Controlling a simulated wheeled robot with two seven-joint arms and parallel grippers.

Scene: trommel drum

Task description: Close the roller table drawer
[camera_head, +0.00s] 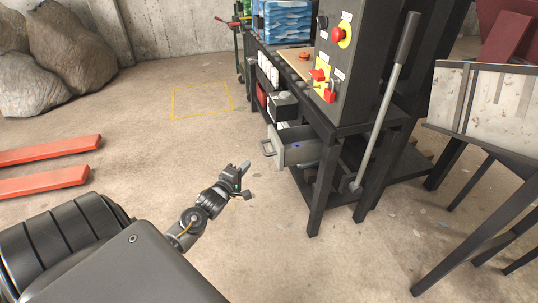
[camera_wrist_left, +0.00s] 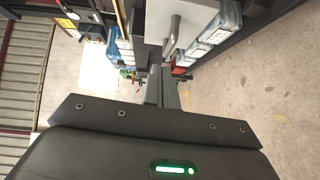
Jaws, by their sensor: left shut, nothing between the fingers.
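The roller table (camera_head: 345,130) is a black frame bench on the right. Its grey drawer (camera_head: 300,154) stands open, sticking out toward the left, with a metal bar handle (camera_head: 267,148) on its front. In the left wrist view the pale drawer front (camera_wrist_left: 193,14) and its handle (camera_wrist_left: 172,42) show just beyond the fingers. My left gripper (camera_head: 244,168) is shut and empty, in front of and a little below the handle, apart from it in the head view. In the left wrist view its fingertips (camera_wrist_left: 161,72) point toward the drawer. My right gripper is out of view.
A black control box (camera_head: 345,60) with red buttons and a long grey lever (camera_head: 388,95) stand on and beside the table. A steel-topped stand (camera_head: 485,100) is at right. Floor left of the drawer is clear.

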